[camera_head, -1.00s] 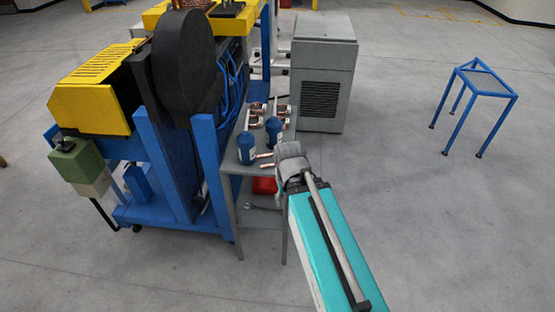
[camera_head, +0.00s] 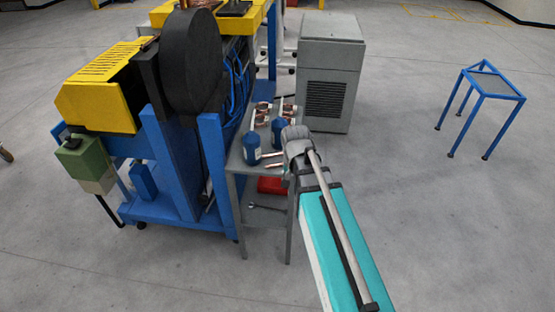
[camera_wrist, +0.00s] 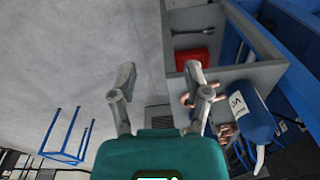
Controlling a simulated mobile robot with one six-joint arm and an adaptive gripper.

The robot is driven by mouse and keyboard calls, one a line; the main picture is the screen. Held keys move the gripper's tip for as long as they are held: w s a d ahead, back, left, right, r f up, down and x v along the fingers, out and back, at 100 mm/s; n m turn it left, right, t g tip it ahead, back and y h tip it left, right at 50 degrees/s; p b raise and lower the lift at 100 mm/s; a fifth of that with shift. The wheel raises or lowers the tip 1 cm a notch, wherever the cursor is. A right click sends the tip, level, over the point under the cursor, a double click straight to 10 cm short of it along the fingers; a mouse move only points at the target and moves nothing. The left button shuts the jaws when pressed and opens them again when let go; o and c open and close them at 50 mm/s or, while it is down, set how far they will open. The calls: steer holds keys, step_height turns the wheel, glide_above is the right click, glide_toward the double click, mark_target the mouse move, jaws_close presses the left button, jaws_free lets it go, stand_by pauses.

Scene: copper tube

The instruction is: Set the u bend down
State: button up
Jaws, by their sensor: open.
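Two short, parallel copper legs (camera_head: 272,155), which look like the u bend, lie on the grey table top beside the nearer blue bottle. The rest of the piece is hidden behind my gripper (camera_head: 295,140) in the head view. In the wrist view my gripper (camera_wrist: 158,78) is open with its fingers wide apart and nothing between them. A copper piece (camera_wrist: 187,98) shows there close beside the right finger, partly covered by it; I cannot tell whether they touch.
The small grey table (camera_head: 236,180) carries two blue bottles (camera_head: 252,148) and several copper fittings (camera_head: 262,112). A wrench (camera_head: 265,206) and red box (camera_head: 272,185) are on its lower shelf. The blue-framed machine (camera_head: 185,165) stands close left, the grey cabinet (camera_head: 330,75) behind.

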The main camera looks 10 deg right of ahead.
steer(key=w+r+m+t+p, duration=0.1)
steer(key=w+m, duration=1.1)
steer(key=w, duration=0.7)
steer(key=shift+d+r+t, duration=0.25)
steer(key=shift+d+t, duration=0.05)
steer(key=shift+f, duration=0.1)
steer(key=b, duration=0.8)
glide_above(280, 163)
steer(key=f, duration=0.5)
steer(key=s+f, duration=0.1)
steer(key=f, duration=0.2)
steer(key=shift+f, duration=0.15)
steer(key=shift+f+b, duration=0.1)
steer(key=shift+b, duration=0.25)
steer(key=shift+w+f+b, duration=0.2)
steer(key=shift+f+b, duration=1.05)
steer(key=shift+w+f+b, duration=0.2)
steer(key=shift+f+b, duration=1)
steer(key=shift+f, duration=0.05)
jaws_close()
